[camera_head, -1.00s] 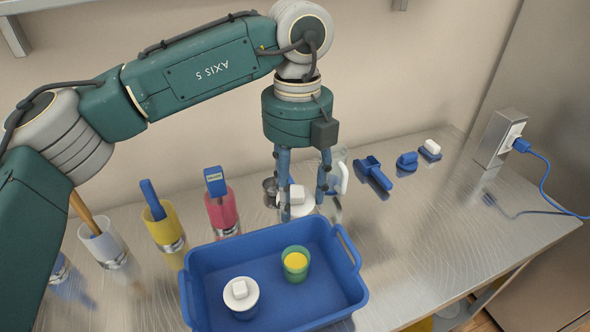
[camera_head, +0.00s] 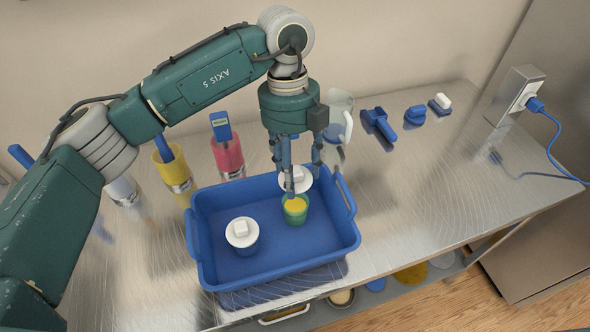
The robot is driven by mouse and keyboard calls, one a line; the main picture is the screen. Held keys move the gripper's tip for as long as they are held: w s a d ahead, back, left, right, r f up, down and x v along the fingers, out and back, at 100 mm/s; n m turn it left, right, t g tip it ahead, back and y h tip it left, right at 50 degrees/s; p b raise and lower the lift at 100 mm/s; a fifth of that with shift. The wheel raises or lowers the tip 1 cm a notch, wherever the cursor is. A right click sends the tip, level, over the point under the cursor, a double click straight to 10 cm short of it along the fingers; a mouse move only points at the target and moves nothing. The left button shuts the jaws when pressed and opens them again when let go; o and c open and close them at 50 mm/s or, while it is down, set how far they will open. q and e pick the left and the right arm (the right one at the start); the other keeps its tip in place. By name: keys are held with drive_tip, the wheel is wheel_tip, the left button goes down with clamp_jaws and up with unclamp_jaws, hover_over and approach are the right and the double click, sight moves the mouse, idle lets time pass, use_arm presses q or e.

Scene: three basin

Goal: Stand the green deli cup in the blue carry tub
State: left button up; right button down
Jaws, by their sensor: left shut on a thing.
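The green cup (camera_head: 295,217), yellow inside its rim, stands upright in the blue tub (camera_head: 210,272), at the right of its floor. The container overlaps the tub's back rim in the picture. Its body is mostly hidden, so I cannot tell its colour or whether it touches anything. Another white-lidded cup (camera_head: 242,232), with a blue body, stands in the left of the tub. My right gripper is not in view.
A yellow cup (camera_head: 172,170) and a pink cup (camera_head: 228,155) holding blue-handled tools stand left behind the tub. A clear pitcher (camera_head: 340,117) stands behind my gripper. Blue items (camera_head: 378,122) lie farther right, near an outlet box (camera_head: 513,95). The steel counter (camera_head: 430,185) right of the tub is clear.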

use_arm(q)
wheel_tip(320, 180, down, 7)
drive_tip(key=b, duration=0.5)
drive_tip(key=shift+r, duration=0.15)
idle(0.5)
drive_tip(key=shift+f+b, duration=0.2)
drive_tip(key=shift+b, duration=0.1)
idle(0.3)
drive_tip(key=shift+f, duration=0.15)
idle(0.7)
drive_tip(key=shift+f+b, duration=0.15)
drive_tip(key=shift+b, duration=0.45)
idle(0.5)
